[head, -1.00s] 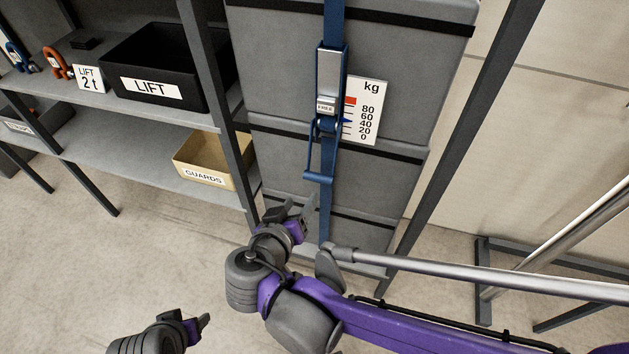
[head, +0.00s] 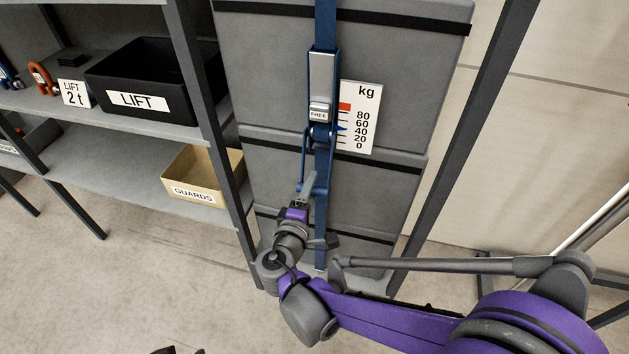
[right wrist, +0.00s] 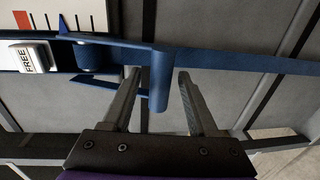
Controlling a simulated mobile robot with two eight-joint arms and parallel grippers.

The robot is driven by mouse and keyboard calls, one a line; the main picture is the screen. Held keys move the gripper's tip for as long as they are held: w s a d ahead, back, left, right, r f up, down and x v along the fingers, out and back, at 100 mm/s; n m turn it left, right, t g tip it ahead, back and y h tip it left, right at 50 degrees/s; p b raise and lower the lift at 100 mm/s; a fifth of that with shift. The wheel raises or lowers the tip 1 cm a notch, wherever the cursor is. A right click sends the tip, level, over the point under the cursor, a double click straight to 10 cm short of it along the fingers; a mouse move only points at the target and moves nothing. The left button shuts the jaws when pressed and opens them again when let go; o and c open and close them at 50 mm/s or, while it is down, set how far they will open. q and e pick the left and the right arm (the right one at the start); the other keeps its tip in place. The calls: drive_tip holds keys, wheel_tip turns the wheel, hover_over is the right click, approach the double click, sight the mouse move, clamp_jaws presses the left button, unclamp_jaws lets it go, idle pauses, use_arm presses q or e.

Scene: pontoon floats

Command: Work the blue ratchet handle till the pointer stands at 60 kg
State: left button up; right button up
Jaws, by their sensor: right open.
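The blue ratchet handle (head: 304,163) hangs down from the buckle on a blue strap (head: 325,22). Its cross bar also shows in the right wrist view (right wrist: 159,82). My right gripper (head: 306,186) is open at the handle's lower end. In the right wrist view its fingers (right wrist: 158,76) stand on either side of the bar, not closed on it. The white kg scale (head: 367,91) is right of the buckle. A small blue pointer (head: 341,128) stands about between 40 and 60. Of my left gripper (head: 178,351), only dark tips show at the bottom edge.
A FREE tab (head: 319,114) sits on the buckle just above the handle. Dark rack posts (head: 493,95) flank the strapped grey floats (head: 265,80). Shelves at left hold a black LIFT bin (head: 158,78) and a tan GUARDS box (head: 203,172). Floor at lower left is clear.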

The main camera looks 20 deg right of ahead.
drive_tip(key=x, duration=0.3)
drive_tip(key=shift+w+d, duration=0.1)
clamp_jaws()
idle(1.4)
